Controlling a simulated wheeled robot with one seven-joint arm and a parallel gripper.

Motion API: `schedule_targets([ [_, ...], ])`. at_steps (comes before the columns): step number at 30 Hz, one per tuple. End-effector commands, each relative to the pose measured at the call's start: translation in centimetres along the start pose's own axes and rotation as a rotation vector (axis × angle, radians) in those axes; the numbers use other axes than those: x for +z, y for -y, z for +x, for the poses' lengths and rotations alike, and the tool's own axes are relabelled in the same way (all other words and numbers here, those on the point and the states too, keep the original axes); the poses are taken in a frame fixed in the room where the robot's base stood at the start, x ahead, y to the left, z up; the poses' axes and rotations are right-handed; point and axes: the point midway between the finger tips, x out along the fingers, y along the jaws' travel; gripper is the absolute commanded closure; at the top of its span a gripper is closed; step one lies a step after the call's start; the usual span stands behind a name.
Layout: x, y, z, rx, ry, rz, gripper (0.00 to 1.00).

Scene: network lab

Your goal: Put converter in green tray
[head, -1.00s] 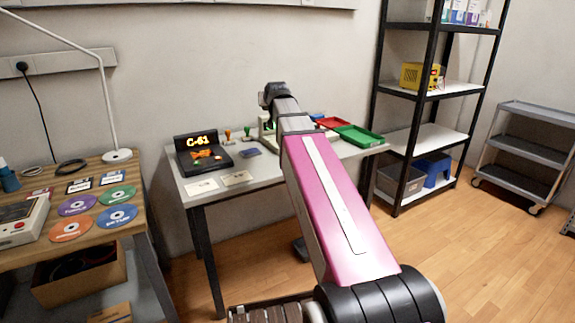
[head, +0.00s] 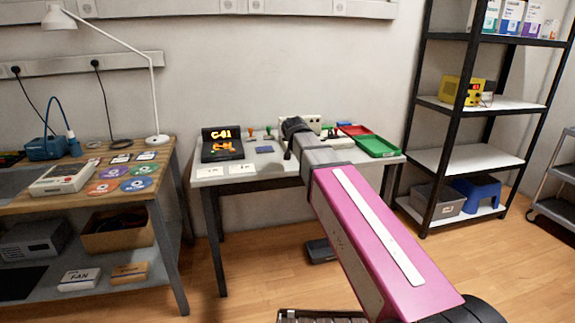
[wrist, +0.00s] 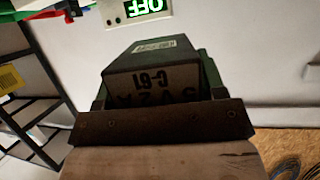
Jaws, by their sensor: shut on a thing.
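My gripper (wrist: 155,92) is shut on a dark grey-green box with a white barcode label and printing that includes C-61, which I take as the converter (wrist: 155,62). The box sits between the two fingers in the wrist view. In the head view my arm reaches over the far table, and the fingertips and held box are hidden or too small to make out. The green tray (head: 377,147) lies at the right end of that table, right of my arm's end. A green edge at the wrist view's top left may be that tray.
A white device with a lit OFF display (wrist: 138,8) is close beyond the box. A black shelf (head: 440,104) stands at right.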

Motion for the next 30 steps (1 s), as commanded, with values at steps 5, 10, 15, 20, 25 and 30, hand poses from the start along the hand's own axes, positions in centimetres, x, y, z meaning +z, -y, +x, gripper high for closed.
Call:
schedule_targets([
  [5, 2.4, 6.2, 0.2, -0.041, -0.005, -0.019, 0.68],
  [10, 3.6, 9.0, 0.1, -0.06, -0.008, -0.027, 0.68],
  [15, 3.8, 9.7, 0.0, -0.065, -0.01, -0.029, 0.68],
  [20, 3.8, 9.7, 0.0, -0.064, -0.01, -0.028, 0.68],
  [25, 4.0, 9.0, 0.8, -0.063, -0.009, -0.028, 0.68],
  [30, 4.9, 6.7, 3.3, -0.061, -0.008, -0.027, 0.68],
])
